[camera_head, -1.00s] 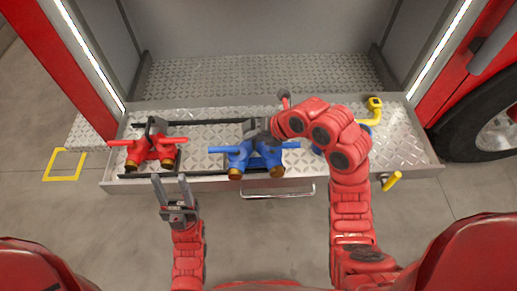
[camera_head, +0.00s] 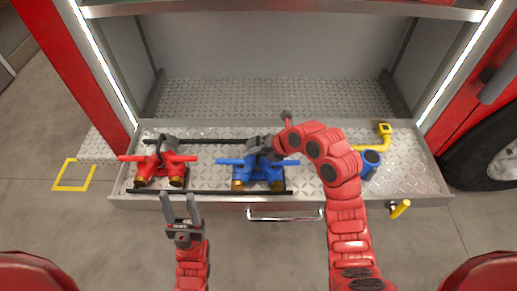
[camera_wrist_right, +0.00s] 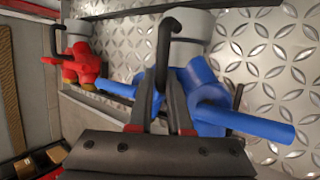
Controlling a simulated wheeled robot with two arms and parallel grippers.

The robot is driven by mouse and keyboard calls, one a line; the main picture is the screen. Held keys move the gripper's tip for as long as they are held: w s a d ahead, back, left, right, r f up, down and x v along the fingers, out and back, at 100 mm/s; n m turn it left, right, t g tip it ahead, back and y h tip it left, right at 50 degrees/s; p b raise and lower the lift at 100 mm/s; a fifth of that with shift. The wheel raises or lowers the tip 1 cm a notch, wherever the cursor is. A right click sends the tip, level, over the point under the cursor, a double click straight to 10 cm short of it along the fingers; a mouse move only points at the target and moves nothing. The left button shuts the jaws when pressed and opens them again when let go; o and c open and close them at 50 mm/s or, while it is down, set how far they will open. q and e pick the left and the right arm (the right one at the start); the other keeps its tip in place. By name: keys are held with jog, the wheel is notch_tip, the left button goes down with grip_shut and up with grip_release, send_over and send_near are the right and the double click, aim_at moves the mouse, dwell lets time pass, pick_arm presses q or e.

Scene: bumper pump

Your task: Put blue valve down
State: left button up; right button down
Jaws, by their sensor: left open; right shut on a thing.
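The blue valve (camera_head: 258,171) sits on the metal drawer tray (camera_head: 405,165), right of the red valve (camera_head: 160,165). My right gripper (camera_head: 268,152) is shut on the blue valve at its grey upper part. In the right wrist view the blue valve (camera_wrist_right: 203,90) fills the space ahead of the fingers (camera_wrist_right: 160,105); the exact contact is partly hidden. I cannot tell if the valve rests fully on the tray. My left gripper (camera_head: 180,212) is open and empty, in front of the drawer below the red valve.
A blue cylindrical part (camera_head: 371,163) and a yellow bent pipe (camera_head: 383,137) are on the tray at the right. A drawer handle (camera_head: 285,217) and a yellow knob (camera_head: 400,208) stick out at the front. Black rails lie along the tray. The tray's right end has bare room.

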jog(key=c, duration=0.8)
grip_release()
jog(key=shift+a, duration=0.1)
jog(key=shift+c, duration=0.2)
